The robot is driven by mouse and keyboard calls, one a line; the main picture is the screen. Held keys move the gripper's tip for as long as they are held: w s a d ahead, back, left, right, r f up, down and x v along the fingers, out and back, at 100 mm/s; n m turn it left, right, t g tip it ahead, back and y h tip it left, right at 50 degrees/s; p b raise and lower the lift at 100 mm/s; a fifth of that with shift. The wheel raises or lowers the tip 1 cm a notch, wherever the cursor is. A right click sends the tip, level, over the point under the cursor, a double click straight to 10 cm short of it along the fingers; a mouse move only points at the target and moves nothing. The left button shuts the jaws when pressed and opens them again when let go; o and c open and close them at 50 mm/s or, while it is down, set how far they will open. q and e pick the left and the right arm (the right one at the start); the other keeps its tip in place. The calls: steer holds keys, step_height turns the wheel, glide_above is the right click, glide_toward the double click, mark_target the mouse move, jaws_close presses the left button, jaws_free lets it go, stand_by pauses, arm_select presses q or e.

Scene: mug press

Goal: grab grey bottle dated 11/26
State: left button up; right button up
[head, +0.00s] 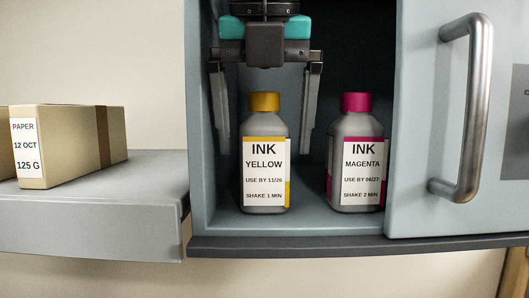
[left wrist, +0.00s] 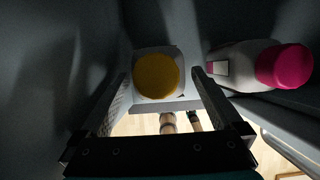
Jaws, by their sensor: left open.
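The grey bottle with a yellow cap (head: 264,165) stands upright in the open cabinet. Its label reads INK YELLOW, USE BY 11/26, SHAKE 1 MIN. My left gripper (head: 265,148) is open, pointing down from above, with its fingers on either side of the bottle's upper part, apart from it in the head view. In the left wrist view the yellow cap (left wrist: 156,76) lies between and beyond the fingertips. A second grey bottle with a magenta cap (head: 356,165), labelled INK MAGENTA, USE BY 06/27, stands to the right. My right gripper is not seen.
The cabinet's left wall (head: 199,120) is close to my left finger. A grey door (head: 425,120) with a metal handle (head: 473,110) covers the right side. A paper box (head: 75,146) sits on the left shelf (head: 100,222). The magenta bottle stands close to the right finger.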

mark_target(264, 155)
arm_select(q)
steer(key=shift+x, duration=1.8)
steer(key=shift+r, duration=0.1)
jaws_close()
